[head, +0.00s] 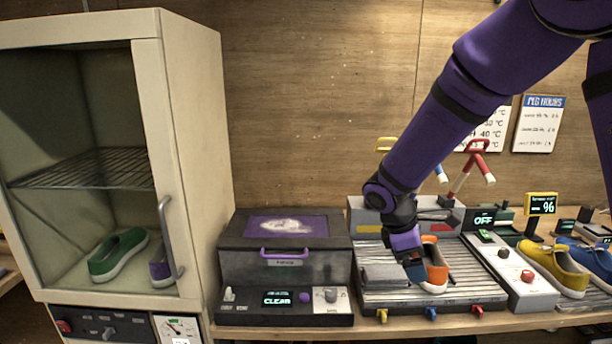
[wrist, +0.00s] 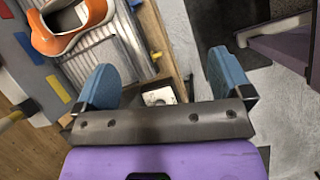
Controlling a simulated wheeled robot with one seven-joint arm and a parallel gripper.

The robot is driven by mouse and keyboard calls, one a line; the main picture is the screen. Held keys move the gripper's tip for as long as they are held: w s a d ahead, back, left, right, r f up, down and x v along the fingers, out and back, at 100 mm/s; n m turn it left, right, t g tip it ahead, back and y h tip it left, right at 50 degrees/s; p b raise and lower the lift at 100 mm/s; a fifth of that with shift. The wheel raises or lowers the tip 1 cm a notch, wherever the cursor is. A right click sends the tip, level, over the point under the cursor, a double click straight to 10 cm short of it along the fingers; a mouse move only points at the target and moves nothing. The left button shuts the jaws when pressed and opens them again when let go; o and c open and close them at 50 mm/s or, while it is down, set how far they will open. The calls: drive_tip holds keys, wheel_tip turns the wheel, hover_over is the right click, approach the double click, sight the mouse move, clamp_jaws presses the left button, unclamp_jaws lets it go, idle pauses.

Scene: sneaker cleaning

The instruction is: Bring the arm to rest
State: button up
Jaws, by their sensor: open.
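My purple arm reaches down from the upper right in the head view. My gripper (head: 415,270) is just left of an orange sneaker (head: 434,262) on the ribbed metal tray (head: 470,290). In the wrist view my gripper (wrist: 160,85) has its two blue fingers wide apart with nothing between them. The orange sneaker (wrist: 75,25) shows there at the upper left, apart from the fingers. In the head view the arm hides part of the sneaker and tray.
A cream cabinet (head: 190,130) with a handle stands left, green (head: 118,254) and purple (head: 162,268) shoes inside. A grey box (head: 283,265) with a purple handle sits beside the tray. Yellow (head: 555,268) and blue (head: 595,258) sneakers stand right. Red and yellow levers (head: 478,160) rise behind the tray.

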drive_tip(key=s+d+r+m+t+y, duration=0.1)
drive_tip(key=s+d+r+m+y, duration=0.2)
drive_tip(key=s+r, duration=0.35)
drive_tip(key=s+d+r+m+t, duration=0.1)
drive_tip(key=s+d+r+m, duration=0.2)
drive_tip(key=s+r+m, duration=0.35)
drive_tip(key=s+r+m+t+y, duration=0.1)
drive_tip(key=s+r+m, duration=0.1)
drive_tip(key=s, duration=0.4)
drive_tip(key=s+d+r+m+t+y, duration=0.1)
drive_tip(key=s+r+m+t, duration=0.1)
drive_tip(key=s, duration=0.4)
wheel_tip(320, 180, up, 3)
drive_tip(key=shift+s+f+m, duration=0.2)
drive_tip(key=shift+s+m, duration=0.1)
drive_tip(key=shift+m, duration=0.55)
drive_tip(key=shift+o, duration=0.3)
